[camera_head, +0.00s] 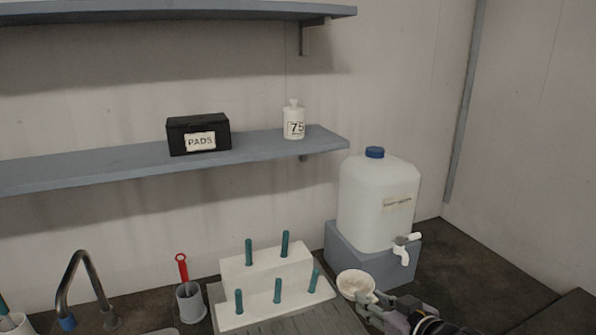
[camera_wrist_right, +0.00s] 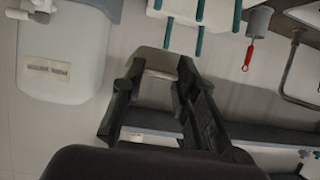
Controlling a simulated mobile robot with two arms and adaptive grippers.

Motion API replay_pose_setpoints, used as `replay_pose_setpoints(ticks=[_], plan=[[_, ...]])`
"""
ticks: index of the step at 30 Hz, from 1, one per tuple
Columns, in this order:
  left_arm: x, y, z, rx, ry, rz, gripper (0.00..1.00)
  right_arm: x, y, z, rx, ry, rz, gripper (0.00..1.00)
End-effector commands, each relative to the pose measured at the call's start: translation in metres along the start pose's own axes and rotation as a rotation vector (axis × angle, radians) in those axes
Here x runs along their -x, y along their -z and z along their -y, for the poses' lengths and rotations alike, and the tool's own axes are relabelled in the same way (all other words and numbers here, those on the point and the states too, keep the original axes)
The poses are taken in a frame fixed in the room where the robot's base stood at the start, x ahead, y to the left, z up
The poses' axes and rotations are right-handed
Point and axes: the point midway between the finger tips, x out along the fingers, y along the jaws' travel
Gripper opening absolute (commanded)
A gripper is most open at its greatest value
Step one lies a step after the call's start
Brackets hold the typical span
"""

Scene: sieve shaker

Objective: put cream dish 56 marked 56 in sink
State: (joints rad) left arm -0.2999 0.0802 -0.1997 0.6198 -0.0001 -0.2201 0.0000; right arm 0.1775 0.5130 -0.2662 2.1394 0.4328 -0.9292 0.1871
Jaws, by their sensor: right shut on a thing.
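A small round cream dish (camera_head: 355,284) shows at the lower middle right of the head view, in front of the grey block. My right gripper (camera_head: 372,300) is shut on its near rim. In the right wrist view the dish (camera_wrist_right: 163,60) sits at the fingertips of the gripper (camera_wrist_right: 161,75), seen edge-on. No number can be read on it. Of the sink, the curved grey tap (camera_head: 75,285) shows at the lower left; the basin is mostly below the frame. My left gripper is not in view.
A white stepped rack with teal pegs (camera_head: 265,277) stands on a ribbed drainboard (camera_head: 310,322) between dish and tap. A grey cup with a red-handled tool (camera_head: 190,303) is left of it. A large white canister with a spigot (camera_head: 378,205) stands close behind the dish.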

Motion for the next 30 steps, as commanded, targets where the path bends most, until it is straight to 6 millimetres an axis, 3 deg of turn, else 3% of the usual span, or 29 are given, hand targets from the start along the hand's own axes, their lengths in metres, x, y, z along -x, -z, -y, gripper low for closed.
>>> replay_pose_setpoints(ticks=[1, 3, 10, 18, 30], plan=[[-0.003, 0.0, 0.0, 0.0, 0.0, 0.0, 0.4, 0.008, 0.019, 0.006, -0.013, -0.025, -0.016, 0.0], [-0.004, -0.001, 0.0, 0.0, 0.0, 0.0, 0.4, 0.021, 0.037, 0.008, -0.035, -0.074, -0.018, 0.0], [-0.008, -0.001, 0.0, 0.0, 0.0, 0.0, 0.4, 0.066, 0.076, 0.005, -0.105, -0.247, -0.013, 0.0], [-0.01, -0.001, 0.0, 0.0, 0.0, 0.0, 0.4, 0.094, 0.088, 0.001, -0.148, -0.348, -0.005, 0.0], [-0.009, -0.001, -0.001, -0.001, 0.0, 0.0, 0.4, 0.095, 0.087, 0.001, -0.152, -0.353, -0.001, 0.0]])
